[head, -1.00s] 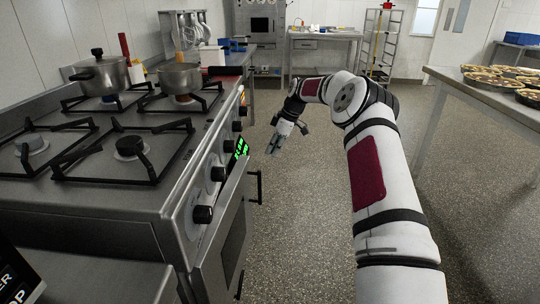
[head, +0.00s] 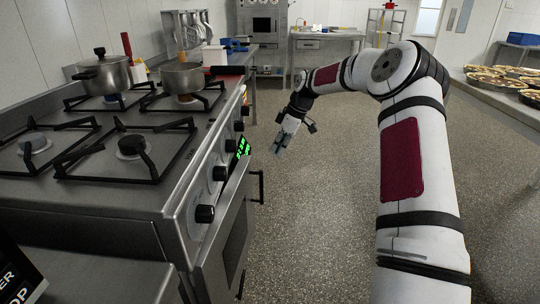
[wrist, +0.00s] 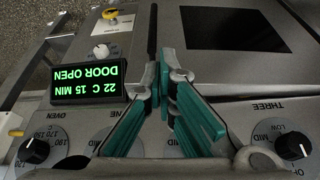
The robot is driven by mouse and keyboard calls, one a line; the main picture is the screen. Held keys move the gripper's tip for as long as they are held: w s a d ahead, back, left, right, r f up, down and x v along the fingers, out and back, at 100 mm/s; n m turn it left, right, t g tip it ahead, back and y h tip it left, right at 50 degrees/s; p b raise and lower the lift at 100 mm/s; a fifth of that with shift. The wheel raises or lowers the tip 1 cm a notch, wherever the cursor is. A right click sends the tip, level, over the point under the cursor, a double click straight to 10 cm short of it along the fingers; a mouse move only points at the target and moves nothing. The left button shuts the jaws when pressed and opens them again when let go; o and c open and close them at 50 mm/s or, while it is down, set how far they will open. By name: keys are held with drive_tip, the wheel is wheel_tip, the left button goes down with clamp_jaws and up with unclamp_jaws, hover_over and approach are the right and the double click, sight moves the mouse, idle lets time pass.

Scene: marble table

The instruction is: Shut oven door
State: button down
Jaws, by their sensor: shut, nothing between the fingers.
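The steel oven door (head: 214,268) with its dark window stands slightly ajar at the front of the stove, leaning out at its top. Its handle (head: 259,188) sticks out on the right. In the wrist view, the door (wrist: 190,28) appears at the top. My gripper (head: 280,146) is shut and empty, pointing down, out in front of the stove. In the wrist view, its teal fingers (wrist: 163,78) meet at the tips in front of the control panel. I see no clear contact with the door.
The stove top (head: 90,190) carries two pots (head: 103,76) on burners. Black knobs (head: 204,214) line the stove front. A table with several pies (head: 490,78) stands at the right. The speckled floor (head: 310,215) between is clear.

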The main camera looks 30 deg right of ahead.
sight(245, 163)
drive_tip(key=w+a+f+b, duration=0.3)
drive_tip(key=w+a+f, duration=0.1)
drive_tip(key=f, duration=0.4)
drive_tip(key=shift+w+a, duration=0.3)
drive_tip(key=shift+a, duration=0.5)
drive_tip(key=w+a, duration=0.3)
drive_tip(key=shift+w+a+p, duration=0.1)
drive_tip(key=shift+a+p, duration=0.1)
drive_tip(key=shift+p, duration=0.15)
drive_tip(key=shift+w, duration=0.1)
